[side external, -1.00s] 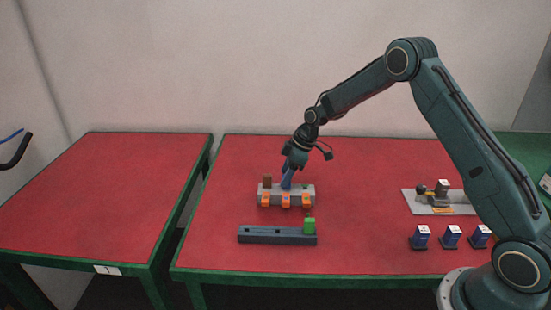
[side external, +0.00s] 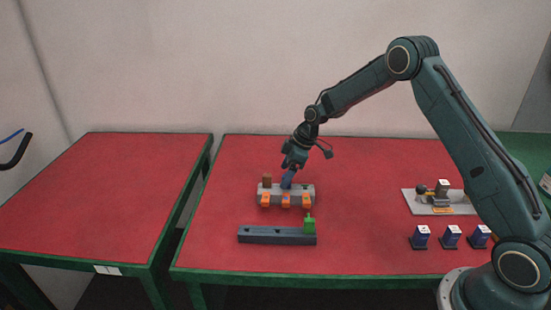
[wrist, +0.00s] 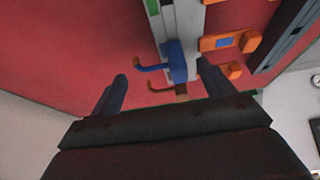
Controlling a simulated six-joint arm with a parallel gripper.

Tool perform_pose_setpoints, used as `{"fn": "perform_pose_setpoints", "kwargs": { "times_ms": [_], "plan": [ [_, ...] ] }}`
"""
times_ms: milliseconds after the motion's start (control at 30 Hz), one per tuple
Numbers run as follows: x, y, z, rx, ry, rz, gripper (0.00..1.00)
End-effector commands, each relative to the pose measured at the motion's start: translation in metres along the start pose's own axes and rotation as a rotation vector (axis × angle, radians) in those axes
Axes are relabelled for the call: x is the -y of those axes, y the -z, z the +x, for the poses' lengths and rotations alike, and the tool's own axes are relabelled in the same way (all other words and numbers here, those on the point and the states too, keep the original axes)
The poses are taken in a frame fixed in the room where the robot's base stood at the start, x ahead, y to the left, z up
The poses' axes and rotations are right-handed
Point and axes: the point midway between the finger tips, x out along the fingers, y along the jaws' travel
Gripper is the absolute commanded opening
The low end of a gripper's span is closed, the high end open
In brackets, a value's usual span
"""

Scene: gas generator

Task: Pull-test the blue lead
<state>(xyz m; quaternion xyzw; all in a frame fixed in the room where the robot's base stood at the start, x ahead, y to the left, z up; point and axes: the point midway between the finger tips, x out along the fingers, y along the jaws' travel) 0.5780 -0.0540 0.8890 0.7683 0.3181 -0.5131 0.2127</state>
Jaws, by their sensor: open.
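The blue lead (wrist: 176,62) sits at the grey terminal block (wrist: 187,15), its thin bent end pointing left in the wrist view. My gripper (wrist: 162,72) is open, with one finger on each side of the blue lead and a wide gap to the left finger. In the side view my gripper (side external: 287,181) is down at the middle of the terminal block (side external: 291,192) and largely hides the blue lead. A brown lead (wrist: 167,88) is close beside the blue one, and a green lead (wrist: 153,7) shows at the top edge.
Orange levers (side external: 285,200) line the block's front. A dark rail (side external: 270,236) with a green piece (side external: 309,226) lies in front. At right are a grey plate with a fixture (side external: 437,198) and several blue blocks (side external: 420,237). The red table's left part is clear.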

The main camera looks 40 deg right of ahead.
Motion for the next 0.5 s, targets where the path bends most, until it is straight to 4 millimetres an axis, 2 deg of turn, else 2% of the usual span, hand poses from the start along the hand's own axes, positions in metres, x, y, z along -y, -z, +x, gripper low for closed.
{"fn": "perform_pose_setpoints", "kwargs": {
  "times_ms": [500],
  "plan": [
    [0.0,0.017,-0.04,-0.001,-0.001,-0.001,0.81]
  ]
}}
